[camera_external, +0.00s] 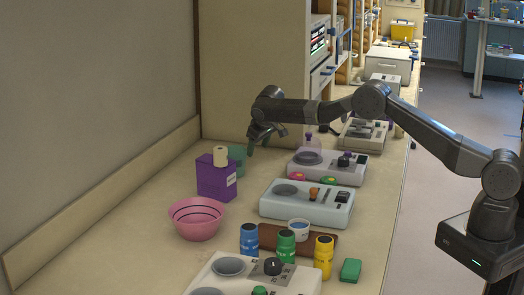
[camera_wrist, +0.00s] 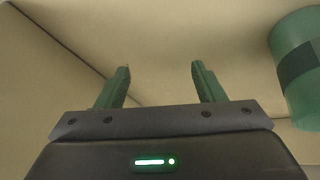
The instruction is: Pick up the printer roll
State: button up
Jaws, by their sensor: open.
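The printer roll appears to be the small cream cylinder (camera_external: 220,156) standing on top of a purple box (camera_external: 217,178) on the counter. It does not show in the wrist view. My gripper (camera_external: 264,146) is to the right of the roll and a little higher in the picture, apart from it. In the wrist view its two green-grey fingers (camera_wrist: 161,84) are spread with nothing between them. A green cup or pot (camera_external: 237,158) stands behind the purple box, partly hidden by it. A green cylinder with a dark band (camera_wrist: 299,66), likely the same one, shows at the right of the wrist view.
A pink bowl (camera_external: 196,218) stands in front of the purple box. Pale devices (camera_external: 307,204) line the counter's right side. Blue, green and yellow bottles (camera_external: 323,257) stand nearer the camera. A wall and upstand (camera_external: 110,190) bound the left. Counter left of the bowl is clear.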

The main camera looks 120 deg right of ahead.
aim_at(226, 151)
jog(key=w+a+r+n+g+h+b, duration=0.1)
jog(key=w+a+r+n+h+b, duration=0.3)
jog(key=a+n, duration=0.4)
jog(key=w+a+r+n+g+h+b, duration=0.25)
jog(key=w+a+r+n+h, duration=0.3)
jog(key=n, duration=0.55)
jog(key=w+a+n+t+h+b, duration=0.1)
jog(key=w+a+n+t, duration=0.25)
jog(key=a+n, duration=0.3)
jog(key=w+a+r+n+t+b, duration=0.1)
jog(key=w+a+n+t, duration=0.1)
jog(key=a+n+t, duration=0.45)
jog(key=w+a+n+t+h+b, duration=0.15)
jog(key=a+n, duration=0.25)
jog(key=a, duration=0.4)
jog(key=shift+y, duration=0.3)
jog(key=p+x, duration=0.1)
jog(key=x, duration=0.3)
jog(key=p+x, duration=0.1)
jog(key=x, duration=0.4)
jog(key=p+x, duration=0.1)
jog(key=x, duration=0.3)
jog(key=shift+w, duration=0.35)
jog(key=c, duration=1.1)
jog(key=shift+r, duration=0.1)
jog(key=shift+c, duration=0.2)
